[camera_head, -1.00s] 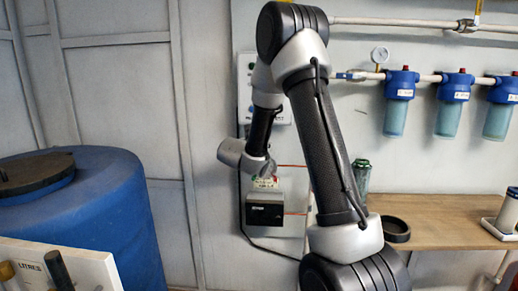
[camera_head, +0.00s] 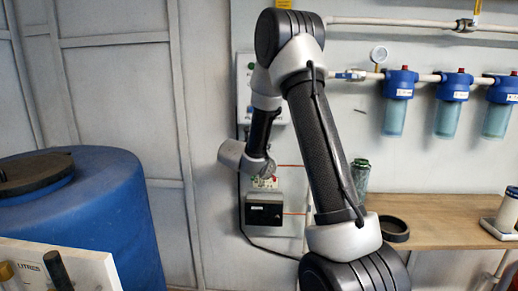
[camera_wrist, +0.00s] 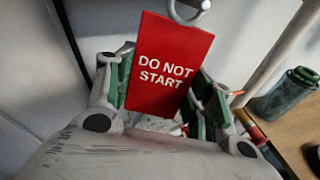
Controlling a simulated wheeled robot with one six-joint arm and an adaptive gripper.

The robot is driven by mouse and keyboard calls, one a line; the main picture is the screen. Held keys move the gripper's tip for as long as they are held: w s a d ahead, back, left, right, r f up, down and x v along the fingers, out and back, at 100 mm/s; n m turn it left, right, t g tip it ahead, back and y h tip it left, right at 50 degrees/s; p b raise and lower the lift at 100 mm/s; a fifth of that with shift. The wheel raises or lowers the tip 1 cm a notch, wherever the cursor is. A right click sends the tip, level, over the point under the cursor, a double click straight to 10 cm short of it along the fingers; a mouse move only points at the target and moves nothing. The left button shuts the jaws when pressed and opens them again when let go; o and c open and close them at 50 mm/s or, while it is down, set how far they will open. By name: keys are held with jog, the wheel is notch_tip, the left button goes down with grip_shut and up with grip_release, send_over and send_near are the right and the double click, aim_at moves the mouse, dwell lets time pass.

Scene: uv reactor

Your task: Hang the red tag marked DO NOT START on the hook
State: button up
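The red tag (camera_wrist: 167,66) with white DO NOT START lettering faces me in the wrist view, slightly tilted. A grey curved hook or ring (camera_wrist: 203,12) shows at its top edge and overlaps it; the exact engagement is unclear. My gripper (camera_wrist: 165,92) has its green-padded fingers spread, one on each side of the tag. The tag covers parts of both fingers, so contact with its edges is hard to judge. In the head view my arm hides most of the gripper, and I cannot make out the tag.
A black box (camera_head: 264,210) sits on the wall just below my wrist. A wooden bench (camera_head: 440,220) stands right, with a dark green-capped canister (camera_wrist: 288,93) near the gripper. Blue filters (camera_head: 453,100) hang above the bench. A blue barrel (camera_head: 110,215) stands left.

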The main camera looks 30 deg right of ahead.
jog(key=o, duration=0.4)
jog(key=shift+o, duration=0.2)
jog(key=v, duration=1.2)
jog(key=s+d+f+m+g+y, duration=0.1)
jog(key=s+d+m+g, duration=0.35)
jog(key=s+m, duration=0.4)
jog(key=s+d+f+m+g+y, duration=0.15)
jog(key=s+d+m+g, duration=0.35)
jog(key=s, duration=0.6)
jog(key=s+a+r+m+t+y, duration=0.2)
jog(key=s+a+r+m+y, duration=0.1)
jog(key=s+a+m+y, duration=0.1)
jog(key=s+a+r+m+t+y, duration=0.1)
jog(key=s+a+r+m+y, duration=0.2)
jog(key=s+a+m+y, duration=0.2)
jog(key=shift+s+a+r+m+t, duration=0.3)
jog(key=shift+s+a+m, duration=0.35)
jog(key=shift+s+a, duration=1.85)
